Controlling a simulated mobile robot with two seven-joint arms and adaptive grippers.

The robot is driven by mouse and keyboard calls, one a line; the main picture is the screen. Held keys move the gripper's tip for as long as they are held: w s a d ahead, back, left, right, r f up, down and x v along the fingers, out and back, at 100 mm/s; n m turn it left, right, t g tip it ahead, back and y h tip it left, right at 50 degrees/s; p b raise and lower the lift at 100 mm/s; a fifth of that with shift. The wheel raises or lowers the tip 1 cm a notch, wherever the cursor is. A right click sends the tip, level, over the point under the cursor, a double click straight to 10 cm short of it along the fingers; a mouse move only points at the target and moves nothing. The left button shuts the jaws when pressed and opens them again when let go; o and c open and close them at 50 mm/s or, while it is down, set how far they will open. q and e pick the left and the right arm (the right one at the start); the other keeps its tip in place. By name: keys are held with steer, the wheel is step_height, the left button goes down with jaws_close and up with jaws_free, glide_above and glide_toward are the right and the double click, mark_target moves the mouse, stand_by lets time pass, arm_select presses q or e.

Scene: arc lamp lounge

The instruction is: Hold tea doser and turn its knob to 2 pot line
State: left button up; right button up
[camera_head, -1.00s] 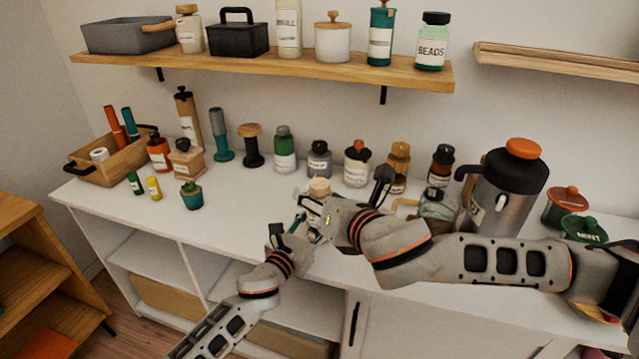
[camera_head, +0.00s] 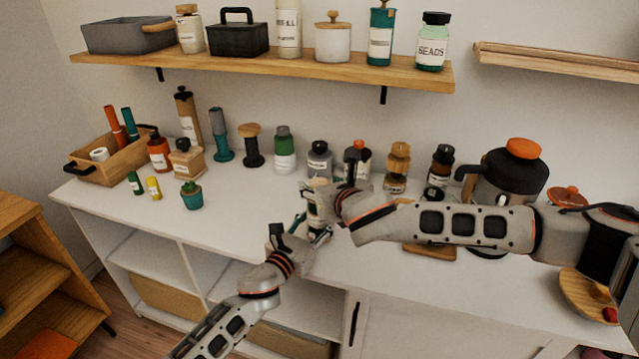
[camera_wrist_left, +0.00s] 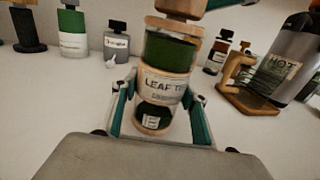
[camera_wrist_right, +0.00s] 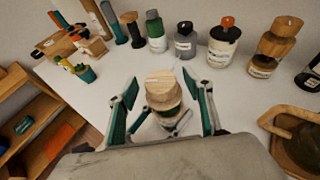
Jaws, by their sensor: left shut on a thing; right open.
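The tea doser (camera_wrist_left: 165,80) is an upright clear jar with wooden bands, dark green leaf inside and a label reading "LEAF TE…". A window with a small mark shows low on its front. In the left wrist view my left gripper (camera_wrist_left: 158,118) is shut around its lower part. In the head view the doser (camera_head: 316,208) is partly hidden by my grippers. Its round wooden knob (camera_wrist_right: 162,88) shows from above in the right wrist view. My right gripper (camera_wrist_right: 164,100) is open, its fingers on either side of the knob and apart from it. It also shows in the head view (camera_head: 322,197).
Several jars and bottles stand along the back of the white counter (camera_head: 245,212). A steel pot with an orange lid (camera_head: 512,165) stands at the right, near a wooden stand (camera_wrist_left: 245,100). A wooden shelf (camera_head: 270,66) hangs above. The counter's front left is mostly clear.

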steer(key=shift+x, duration=0.85)
steer(key=c, duration=1.1)
steer(key=shift+m+h, duration=0.4)
steer(key=shift+h, duration=0.1)
steer(key=shift+a+m+t+h, duration=0.15)
steer(key=shift+m+t+h, duration=0.15)
steer(key=shift+m+h, duration=2.3)
steer(key=shift+h, duration=0.4)
steer(key=shift+d+r, duration=0.1)
steer(key=shift+d, duration=0.1)
